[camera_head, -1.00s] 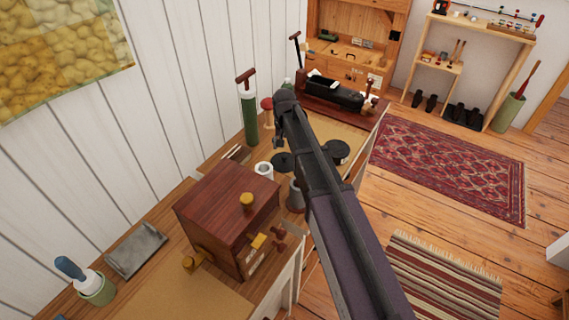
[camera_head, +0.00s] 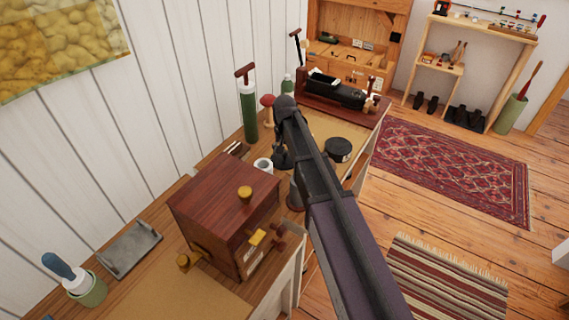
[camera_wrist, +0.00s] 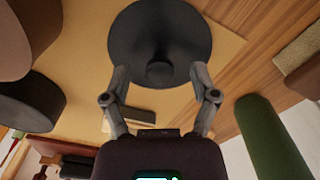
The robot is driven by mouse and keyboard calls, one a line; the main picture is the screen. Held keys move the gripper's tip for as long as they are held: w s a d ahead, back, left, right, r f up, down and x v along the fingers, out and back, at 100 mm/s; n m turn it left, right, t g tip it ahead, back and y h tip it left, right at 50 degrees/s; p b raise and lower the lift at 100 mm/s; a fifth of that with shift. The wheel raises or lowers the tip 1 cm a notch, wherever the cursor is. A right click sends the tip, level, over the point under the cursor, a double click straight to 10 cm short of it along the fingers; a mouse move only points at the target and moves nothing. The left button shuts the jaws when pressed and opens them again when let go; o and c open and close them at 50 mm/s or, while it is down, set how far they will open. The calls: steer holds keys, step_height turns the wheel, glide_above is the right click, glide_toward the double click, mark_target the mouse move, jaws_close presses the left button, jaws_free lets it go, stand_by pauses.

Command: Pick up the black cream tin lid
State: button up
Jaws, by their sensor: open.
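The black lid (camera_wrist: 160,28), a round dark disc with a small knob (camera_wrist: 160,73) in its middle, lies on the tan mat in the wrist view. My gripper (camera_wrist: 161,73) is open and empty, with one finger on each side of the knob. The fingertips overlap the lid's near edge in the picture; I cannot tell whether they touch it. In the head view my gripper (camera_head: 281,158) is over the bench beside the white cup, and the lid is hard to make out behind it. A black round tin (camera_head: 338,150) stands to the right of my arm.
A green cylinder with a red handle (camera_head: 249,112) stands near the wall; it also shows in the wrist view (camera_wrist: 270,138). A reddish wooden box (camera_head: 225,190) and a white cup (camera_head: 263,165) stand close by. A black appliance on a red base (camera_head: 335,92) stands farther back.

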steer(key=shift+f, duration=0.45)
stand_by(0.3)
jaws_close()
